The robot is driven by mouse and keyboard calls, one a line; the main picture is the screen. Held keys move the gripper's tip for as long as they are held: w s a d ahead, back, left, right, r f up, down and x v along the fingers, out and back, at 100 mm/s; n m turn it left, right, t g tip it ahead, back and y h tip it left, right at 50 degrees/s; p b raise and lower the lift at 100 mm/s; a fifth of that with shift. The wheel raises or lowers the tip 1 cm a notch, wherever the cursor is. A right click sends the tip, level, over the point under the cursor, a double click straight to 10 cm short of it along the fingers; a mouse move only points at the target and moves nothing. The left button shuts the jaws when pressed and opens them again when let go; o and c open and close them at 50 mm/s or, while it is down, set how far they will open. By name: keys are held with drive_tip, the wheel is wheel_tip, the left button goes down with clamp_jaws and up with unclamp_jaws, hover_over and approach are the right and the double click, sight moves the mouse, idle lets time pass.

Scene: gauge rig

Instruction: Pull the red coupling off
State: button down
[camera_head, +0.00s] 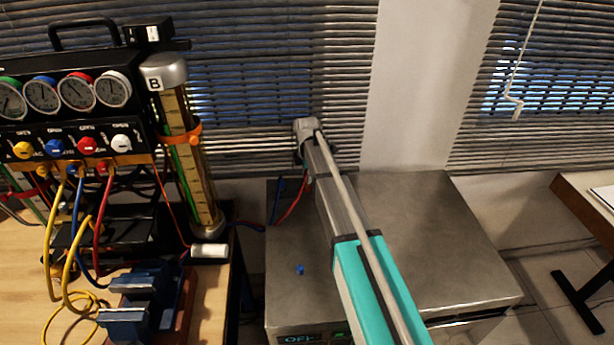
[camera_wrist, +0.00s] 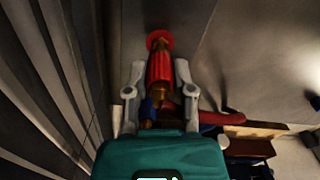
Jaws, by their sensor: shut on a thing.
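In the wrist view a red ribbed piece with a wider round red end, which looks like the red coupling (camera_wrist: 160,66), lies between the two pale fingers of my gripper (camera_wrist: 159,72). My gripper is shut on it. A small blue part (camera_wrist: 149,107) shows beside its near end, and a red hose (camera_wrist: 228,117) curves off to the right. I cannot tell whether the coupling is still joined to anything. In the head view my arm reaches over the metal cabinet, and its far end hides the fingers and the coupling.
The gauge rig (camera_head: 68,125) with colored hoses stands on the wooden bench (camera_head: 208,300) at left, beside tall column B (camera_head: 185,150). A blue vise (camera_head: 140,300) sits in front. The metal cabinet (camera_head: 440,240) is mostly bare, with a small blue piece (camera_head: 299,269). Blinds hang behind.

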drive_tip(key=shift+r+p, duration=1.45)
drive_tip(key=shift+r, duration=0.15)
